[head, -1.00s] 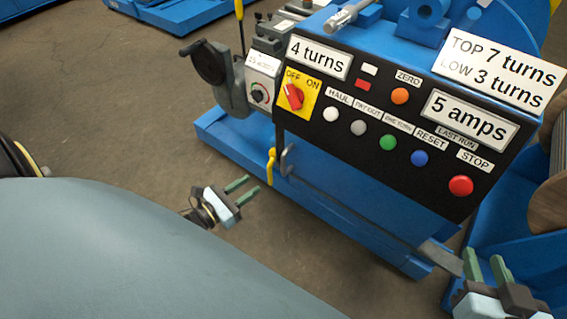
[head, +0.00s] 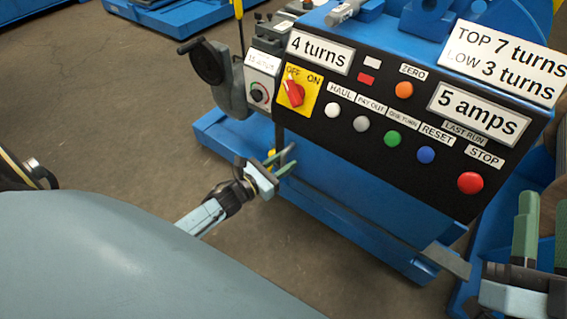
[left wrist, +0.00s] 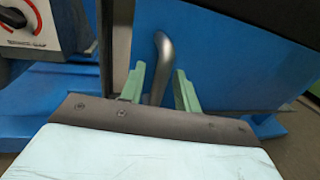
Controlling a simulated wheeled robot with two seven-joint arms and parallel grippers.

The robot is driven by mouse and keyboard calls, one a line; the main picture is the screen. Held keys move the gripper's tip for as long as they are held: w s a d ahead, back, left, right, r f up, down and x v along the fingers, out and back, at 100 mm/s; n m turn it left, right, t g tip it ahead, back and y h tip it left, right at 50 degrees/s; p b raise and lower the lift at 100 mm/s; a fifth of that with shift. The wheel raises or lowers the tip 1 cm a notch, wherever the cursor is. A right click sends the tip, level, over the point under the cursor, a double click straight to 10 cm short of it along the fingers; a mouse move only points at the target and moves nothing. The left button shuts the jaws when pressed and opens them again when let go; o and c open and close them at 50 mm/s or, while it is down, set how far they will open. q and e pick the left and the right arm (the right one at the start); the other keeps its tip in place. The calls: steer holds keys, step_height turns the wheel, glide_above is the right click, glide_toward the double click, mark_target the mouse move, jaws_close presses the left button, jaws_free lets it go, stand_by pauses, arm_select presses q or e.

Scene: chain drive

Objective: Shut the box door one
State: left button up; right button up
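A bent grey handle (left wrist: 162,65) stands out from a blue panel (left wrist: 230,50), which I take for the box door, in the left wrist view. In the head view this panel (head: 345,180) is below the black control face. I cannot tell how far open it is. My left gripper (left wrist: 157,88) is open, its green fingers on either side of the handle; contact is not clear. In the head view the left gripper (head: 282,160) covers the handle area. My right gripper (head: 543,225) is at the right edge, fingers apart, with nothing seen between them.
The control face (head: 385,150) carries a red switch (head: 295,92) and several coloured buttons. A grey crank unit (head: 215,75) is at its left. A blue base (head: 225,140) and a grey pedal-like plate (head: 445,260) lie low. The floor (head: 110,110) at left is clear.

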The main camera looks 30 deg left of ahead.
arm_select(q)
steer(key=shift+w+d, duration=0.1)
steer(key=shift+w, duration=0.15)
arm_select(e)
steer(key=shift+s+r+y, duration=0.15)
steer(key=shift+r+y, duration=0.15)
arm_select(q)
steer(key=shift+c, duration=0.2)
jaws_close()
steer(key=a+b, duration=0.1)
steer(key=a, duration=0.3)
steer(key=shift+w+a, duration=0.15)
steer(key=shift+a, duration=0.1)
arm_select(e)
steer(key=shift+s+d+r+t, duration=0.15)
steer(key=shift+s+r+t, duration=0.35)
steer(key=shift+t, duration=0.5)
